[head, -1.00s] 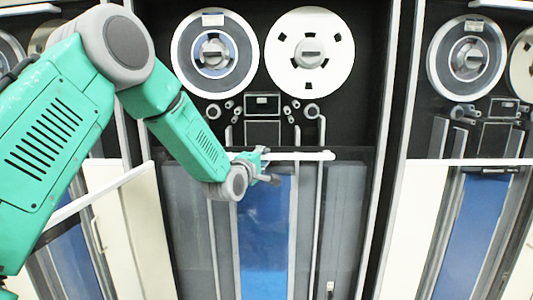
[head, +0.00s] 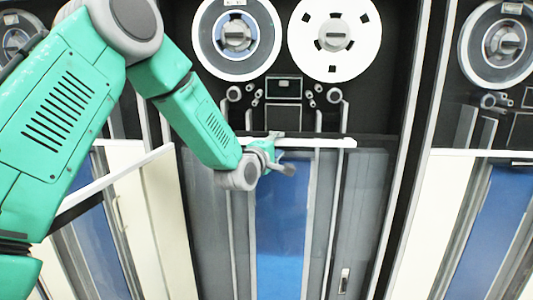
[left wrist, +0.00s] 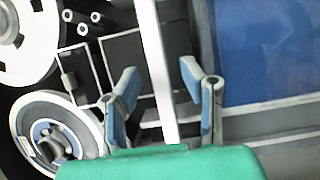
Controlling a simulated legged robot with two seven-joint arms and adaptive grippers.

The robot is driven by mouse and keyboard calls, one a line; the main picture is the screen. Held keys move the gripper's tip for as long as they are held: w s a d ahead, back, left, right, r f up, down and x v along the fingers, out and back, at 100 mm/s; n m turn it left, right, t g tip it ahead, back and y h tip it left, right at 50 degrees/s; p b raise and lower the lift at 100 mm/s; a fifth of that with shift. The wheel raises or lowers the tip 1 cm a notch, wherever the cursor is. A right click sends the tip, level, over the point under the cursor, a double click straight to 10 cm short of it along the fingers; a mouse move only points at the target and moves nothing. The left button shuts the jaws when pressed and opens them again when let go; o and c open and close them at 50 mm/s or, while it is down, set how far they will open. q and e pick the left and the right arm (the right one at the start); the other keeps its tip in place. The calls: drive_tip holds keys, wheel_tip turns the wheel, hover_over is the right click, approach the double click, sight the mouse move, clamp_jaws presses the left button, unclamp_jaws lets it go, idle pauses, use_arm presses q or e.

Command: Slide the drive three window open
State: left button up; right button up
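The middle tape drive has a see-through window panel (head: 360,210) with a white bar (head: 330,143) along its top edge. The bar sits level, just under the small control panel, and a blue strip shows behind the glass. My left gripper (head: 277,163) is at the middle-left part of this bar. In the left wrist view, my left gripper (left wrist: 159,72) is open, with one finger on each side of the white bar (left wrist: 154,60). Gaps show between both fingers and the bar. My right gripper is in no view.
Two tape reels (head: 236,38) (head: 335,40) are above the window. Another drive (head: 497,210) stands to the right, and one is partly hidden behind my left arm. A pale panel (head: 170,225) juts out at the left.

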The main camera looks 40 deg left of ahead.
use_arm(q)
drive_tip(key=s+d, duration=0.1)
drive_tip(key=s, duration=0.8)
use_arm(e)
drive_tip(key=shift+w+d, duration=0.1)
